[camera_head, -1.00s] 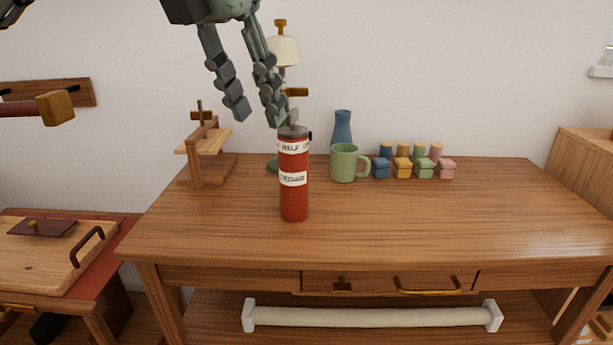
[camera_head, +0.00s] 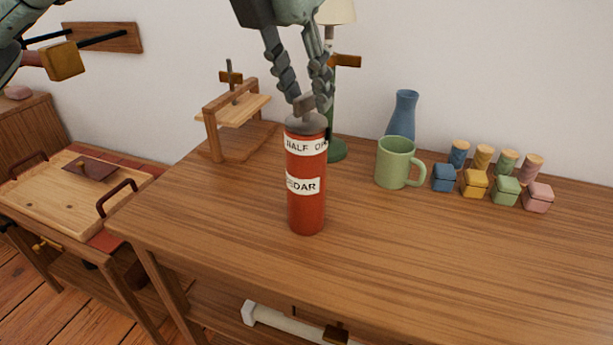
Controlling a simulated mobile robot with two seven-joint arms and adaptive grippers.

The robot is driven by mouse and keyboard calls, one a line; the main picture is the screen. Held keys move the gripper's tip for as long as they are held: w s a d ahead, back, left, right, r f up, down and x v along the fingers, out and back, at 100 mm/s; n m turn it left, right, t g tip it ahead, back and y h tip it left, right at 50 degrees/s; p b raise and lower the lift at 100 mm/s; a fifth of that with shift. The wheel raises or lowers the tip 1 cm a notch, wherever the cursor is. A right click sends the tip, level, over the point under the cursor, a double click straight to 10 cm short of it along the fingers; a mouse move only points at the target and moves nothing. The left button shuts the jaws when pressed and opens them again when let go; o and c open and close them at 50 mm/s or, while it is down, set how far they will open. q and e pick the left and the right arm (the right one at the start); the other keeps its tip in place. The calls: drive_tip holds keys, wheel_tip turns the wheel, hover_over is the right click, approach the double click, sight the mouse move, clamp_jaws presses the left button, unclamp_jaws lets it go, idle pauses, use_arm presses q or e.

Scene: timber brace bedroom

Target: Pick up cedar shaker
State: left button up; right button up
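The cedar shaker (camera_head: 306,185) is a tall red cylinder with a grey cap and white labels, one partly reading "CEDAR". It stands upright on the wooden table (camera_head: 390,255), left of the green mug.
Right of the shaker are a green mug (camera_head: 394,163), a blue vase (camera_head: 402,115) and several small coloured jars. A green lamp base (camera_head: 336,149) stands close behind it; a wooden stand (camera_head: 212,135) is further left. The table's front is clear.

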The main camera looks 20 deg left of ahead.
use_arm(q)
drive_tip(key=shift+d+f, duration=0.1)
drive_tip(key=shift+f, duration=0.45)
drive_tip(key=shift+w, duration=0.1)
clamp_jaws()
